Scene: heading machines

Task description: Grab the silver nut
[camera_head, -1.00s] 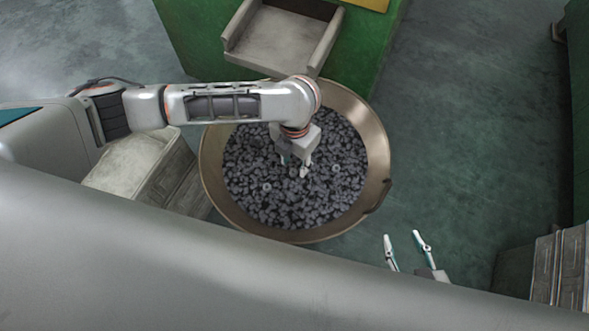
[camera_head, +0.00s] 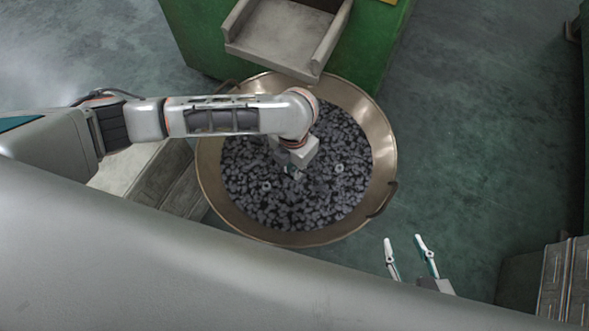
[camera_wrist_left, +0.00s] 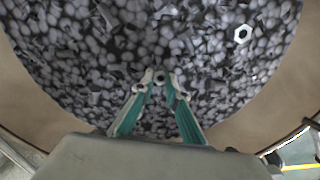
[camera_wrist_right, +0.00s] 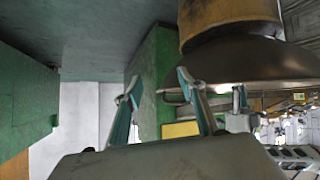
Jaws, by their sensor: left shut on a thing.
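A wide metal bowl (camera_head: 383,150) holds a heap of small dark grey nuts (camera_head: 325,205). My left gripper (camera_head: 292,172) reaches down into the heap near its middle. In the left wrist view its fingertips (camera_wrist_left: 160,78) are drawn together at the surface of the heap, around a small grey nut (camera_wrist_left: 160,77); the fingers hide part of it. A lighter silver nut (camera_wrist_left: 242,34) lies apart, up and to the right in that view. In the head view, light ring shapes show right (camera_head: 339,168) and left (camera_head: 266,186) of the gripper. My right gripper (camera_head: 405,240) is open and empty, outside the bowl.
A green machine (camera_head: 185,40) with a grey chute (camera_head: 275,40) stands behind the bowl, the chute's end close to the rim. A pale crate (camera_head: 150,172) is at the bowl's left, and metal crates (camera_head: 565,280) are at lower right. The floor right of the bowl is clear.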

